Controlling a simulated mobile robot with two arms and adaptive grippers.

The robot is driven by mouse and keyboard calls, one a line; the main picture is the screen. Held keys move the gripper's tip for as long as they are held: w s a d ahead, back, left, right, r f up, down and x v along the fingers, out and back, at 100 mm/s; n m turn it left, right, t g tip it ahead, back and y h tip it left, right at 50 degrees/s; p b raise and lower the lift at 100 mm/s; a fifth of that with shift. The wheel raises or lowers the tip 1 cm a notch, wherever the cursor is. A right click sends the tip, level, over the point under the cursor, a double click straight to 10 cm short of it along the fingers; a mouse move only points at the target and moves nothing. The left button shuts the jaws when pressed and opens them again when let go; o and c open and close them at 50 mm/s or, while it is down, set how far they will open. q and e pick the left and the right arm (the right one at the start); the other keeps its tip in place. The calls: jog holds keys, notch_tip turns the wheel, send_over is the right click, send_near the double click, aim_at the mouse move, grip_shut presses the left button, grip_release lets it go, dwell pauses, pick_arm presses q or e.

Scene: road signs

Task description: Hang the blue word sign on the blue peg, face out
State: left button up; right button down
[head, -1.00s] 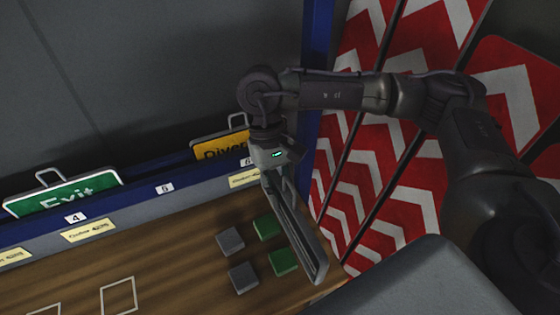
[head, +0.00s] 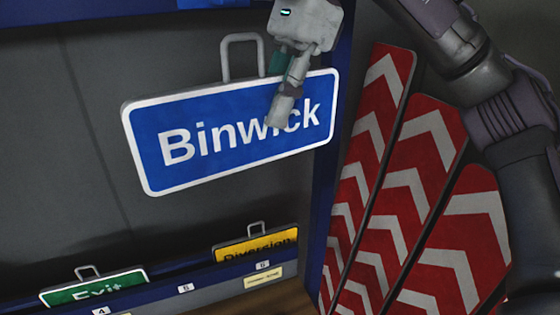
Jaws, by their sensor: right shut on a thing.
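The blue word sign (head: 215,150) reads "Binwick" in white with a white border, and its face is toward me. It is tilted slightly, right end higher, and a grey wire loop (head: 241,55) stands up from its top edge. My right gripper (head: 282,105) is shut on the sign's top edge, right of the loop, with a finger in front of the letters "ic". The sign is held in the air in front of a dark grey panel. No blue peg can be made out. My left gripper is out of view.
A green "Exit" sign (head: 95,288) and a yellow "Diversion" sign (head: 256,245) stand in a blue numbered rack (head: 200,276) below. Red and white chevron boards (head: 400,205) lean at the right. The dark panel (head: 60,150) at left is clear.

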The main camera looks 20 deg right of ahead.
notch_tip(320, 180, up, 6)
jog(key=s+m, duration=0.2)
jog(key=s, duration=0.1)
jog(key=shift+t, duration=0.3)
jog(key=shift+w+a+r+p, duration=0.15)
jog(key=shift+w+p, duration=0.65)
jog(key=shift+w, duration=0.75)
jog(key=shift+w+r+p, duration=0.15)
jog(key=shift+w+p, duration=0.65)
jog(key=shift+w, duration=0.7)
jog(key=shift+w+f, duration=0.1)
jog(key=shift+w, duration=1.65)
jog(key=shift+f+b, duration=0.55)
jog(key=shift+f, duration=0.3)
jog(key=c, duration=1.1)
grip_release()
jog(key=shift+o, duration=0.2)
